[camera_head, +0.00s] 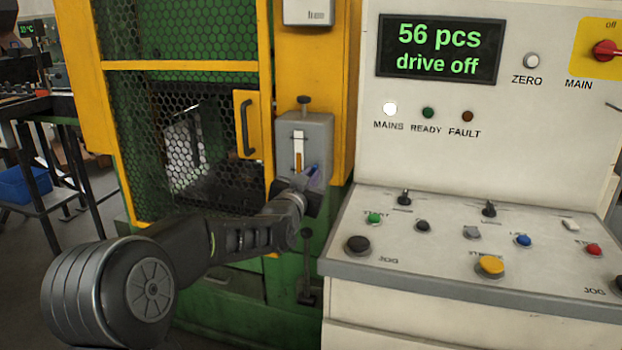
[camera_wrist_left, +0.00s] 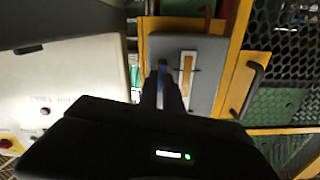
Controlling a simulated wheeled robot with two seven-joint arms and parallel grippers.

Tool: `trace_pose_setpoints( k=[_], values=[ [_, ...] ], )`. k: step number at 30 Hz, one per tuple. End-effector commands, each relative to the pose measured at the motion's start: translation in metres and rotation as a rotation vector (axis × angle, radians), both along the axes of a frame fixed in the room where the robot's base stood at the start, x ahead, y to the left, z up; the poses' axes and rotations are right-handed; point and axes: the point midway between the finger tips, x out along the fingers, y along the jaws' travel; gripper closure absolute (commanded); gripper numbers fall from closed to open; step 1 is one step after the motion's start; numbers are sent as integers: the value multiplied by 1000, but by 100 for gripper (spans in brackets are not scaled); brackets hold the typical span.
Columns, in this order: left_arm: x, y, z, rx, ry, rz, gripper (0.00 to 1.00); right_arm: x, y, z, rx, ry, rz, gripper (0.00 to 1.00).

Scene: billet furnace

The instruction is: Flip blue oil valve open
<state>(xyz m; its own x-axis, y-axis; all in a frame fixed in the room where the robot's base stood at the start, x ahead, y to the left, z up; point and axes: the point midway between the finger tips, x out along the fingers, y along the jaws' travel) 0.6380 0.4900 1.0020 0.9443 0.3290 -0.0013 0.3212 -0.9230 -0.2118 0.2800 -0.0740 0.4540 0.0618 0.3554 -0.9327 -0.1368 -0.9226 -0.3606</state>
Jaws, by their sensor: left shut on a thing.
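The blue oil valve (camera_head: 313,171) is a small blue lever at the lower right of a grey oil box (camera_head: 316,133) on the green and yellow machine. My left gripper (camera_head: 308,178) reaches it from the front and is shut on it, covering most of it. In the left wrist view, my dark fingers (camera_wrist_left: 164,88) meet at the blue lever (camera_wrist_left: 162,70), just beside the sight glass (camera_wrist_left: 187,68). The lever's exact angle is hard to tell. My right gripper is out of view.
A yellow-framed mesh guard door (camera_head: 185,66) with a dark handle (camera_head: 246,124) stands left of the box. A control panel (camera_head: 458,240) with several knobs and buttons juts out at the right. Its display (camera_head: 440,50) reads 56 pcs, drive off.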

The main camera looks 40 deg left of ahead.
Motion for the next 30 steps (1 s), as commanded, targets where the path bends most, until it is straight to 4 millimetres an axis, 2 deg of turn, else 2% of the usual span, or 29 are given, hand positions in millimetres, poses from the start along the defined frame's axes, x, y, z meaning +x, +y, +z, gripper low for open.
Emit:
trace_pose_setpoints(
  k=[3, 7, 17, 18, 25, 30],
  values=[
    [0, 1, -6, -72, -30, 0, 100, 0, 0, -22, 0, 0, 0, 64],
    [-1, 3, -5, -172, -65, 0, 100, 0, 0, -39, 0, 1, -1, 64],
    [-1, 4, 1, -219, -77, 1, 100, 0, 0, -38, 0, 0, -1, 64],
    [-1, 4, 1, -219, -77, 1, 90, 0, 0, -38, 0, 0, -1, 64],
    [-1, 4, 0, -217, -77, 1, 71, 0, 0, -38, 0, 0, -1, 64],
    [-1, 4, 0, -216, -76, 1, 69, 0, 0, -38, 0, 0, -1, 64]
  ],
)
